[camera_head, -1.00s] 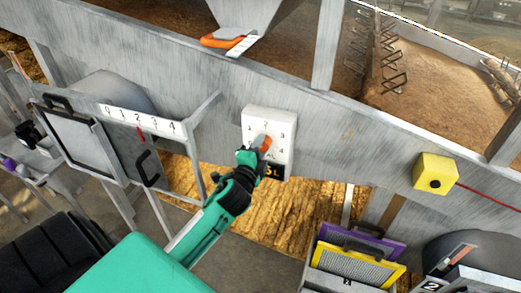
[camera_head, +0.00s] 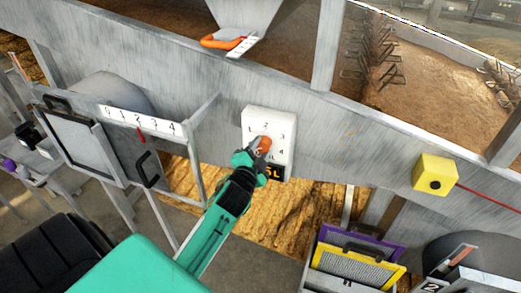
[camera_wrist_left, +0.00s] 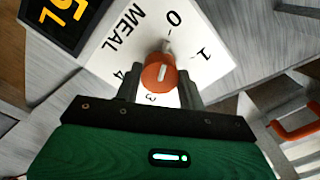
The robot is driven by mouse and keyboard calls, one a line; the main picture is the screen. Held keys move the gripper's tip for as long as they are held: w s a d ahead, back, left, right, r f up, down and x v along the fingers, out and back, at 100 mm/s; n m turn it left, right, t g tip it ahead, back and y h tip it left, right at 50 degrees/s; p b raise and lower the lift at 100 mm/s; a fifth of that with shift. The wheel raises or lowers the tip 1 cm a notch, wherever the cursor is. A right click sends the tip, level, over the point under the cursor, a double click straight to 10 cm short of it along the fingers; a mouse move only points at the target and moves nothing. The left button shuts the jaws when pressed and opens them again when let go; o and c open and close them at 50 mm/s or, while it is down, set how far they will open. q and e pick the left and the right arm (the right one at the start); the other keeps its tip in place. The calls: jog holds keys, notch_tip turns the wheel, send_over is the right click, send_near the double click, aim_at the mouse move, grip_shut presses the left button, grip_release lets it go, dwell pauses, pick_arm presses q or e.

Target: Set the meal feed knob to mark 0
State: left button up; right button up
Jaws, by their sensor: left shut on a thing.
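The meal feed knob (camera_wrist_left: 158,76) is orange and sits on a white dial plate (camera_head: 286,124) marked with numbers, above a black display (camera_head: 273,173) with yellow characters. My left gripper (camera_head: 258,150) is at the knob, its arm coming from below. In the left wrist view, the two fingers of my left gripper (camera_wrist_left: 160,88) stand on either side of the knob, shut on it. The knob's pale line points roughly at the 0 (camera_wrist_left: 173,17); the 1 is to the right. In the head view my gripper covers the 0 area. My right gripper is not in view.
A gate with a 0–4 scale (camera_head: 140,120) stands left of the dial. A yellow box (camera_head: 435,175) with a black button is on the right. Purple and yellow framed screens (camera_head: 357,265) stand below. An orange handle (camera_head: 220,42) is above.

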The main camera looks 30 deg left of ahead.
pick_arm(q)
jog(key=o, duration=1)
jog(key=shift+c, duration=0.2)
jog(key=shift+s+d+f, duration=0.15)
jog(key=shift+s, duration=0.35)
jog(key=b+v, duration=0.4)
jog(key=v, duration=0.8)
jog(key=shift+s+b, duration=0.35)
jog(key=shift+s, duration=0.1)
